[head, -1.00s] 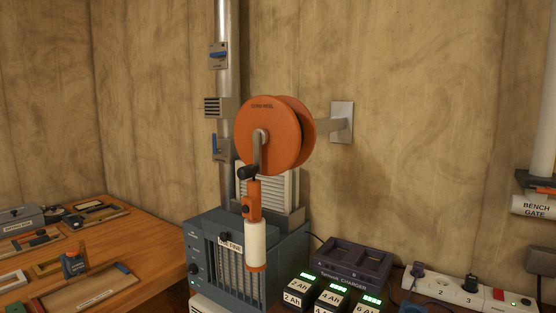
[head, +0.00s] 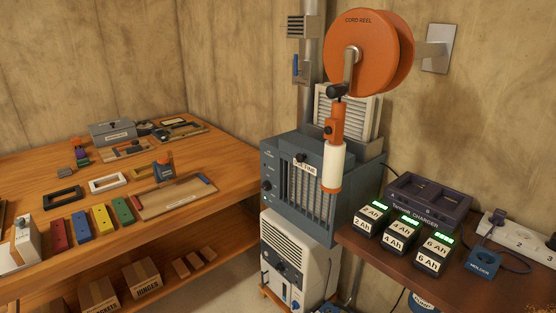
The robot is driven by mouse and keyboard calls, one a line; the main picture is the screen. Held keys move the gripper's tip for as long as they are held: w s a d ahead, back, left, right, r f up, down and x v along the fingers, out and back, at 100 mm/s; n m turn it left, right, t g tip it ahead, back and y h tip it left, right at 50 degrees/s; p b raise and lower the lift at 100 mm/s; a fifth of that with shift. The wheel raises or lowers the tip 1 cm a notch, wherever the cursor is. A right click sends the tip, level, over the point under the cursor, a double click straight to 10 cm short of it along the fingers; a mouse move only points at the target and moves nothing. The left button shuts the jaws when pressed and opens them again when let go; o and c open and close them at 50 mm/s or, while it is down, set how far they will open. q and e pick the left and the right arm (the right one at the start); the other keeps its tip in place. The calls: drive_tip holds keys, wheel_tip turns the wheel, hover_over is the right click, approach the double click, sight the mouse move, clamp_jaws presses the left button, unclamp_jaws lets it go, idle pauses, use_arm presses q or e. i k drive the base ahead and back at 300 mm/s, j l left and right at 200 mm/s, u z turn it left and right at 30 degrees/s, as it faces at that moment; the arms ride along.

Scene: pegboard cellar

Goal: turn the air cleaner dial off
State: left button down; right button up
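A blue-grey box unit with a slatted front grille (head: 313,188), which looks like the air cleaner, stands right of the wooden bench in the head view. A hanging tag, partly readable, lies across the grille top. A white handle hanging from an orange cord reel (head: 360,48) covers part of the unit's right side. Neither of my grippers shows.
A white unit with a dark knob (head: 280,266) stands directly below the blue-grey box. The wooden bench (head: 215,170) holds trays and coloured blocks at left. At right, a dark shelf holds labelled batteries (head: 405,233), a charger (head: 428,200) and a power strip (head: 515,236).

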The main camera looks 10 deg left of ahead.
sight(266, 185)
drive_tip(key=i+j+z, duration=0.1)
drive_tip(key=z, duration=0.3)
drive_tip(key=i+j+z, duration=0.1)
drive_tip(key=z, duration=0.3)
drive_tip(key=i+j+z, duration=0.15)
drive_tip(key=j, duration=0.25)
drive_tip(key=i+j+z, duration=0.2)
drive_tip(key=j, duration=0.2)
drive_tip(key=i+j, duration=0.1)
drive_tip(key=j, duration=0.5)
drive_tip(key=i+j, duration=0.1)
drive_tip(key=j, duration=0.5)
drive_tip(key=i+z, duration=0.05)
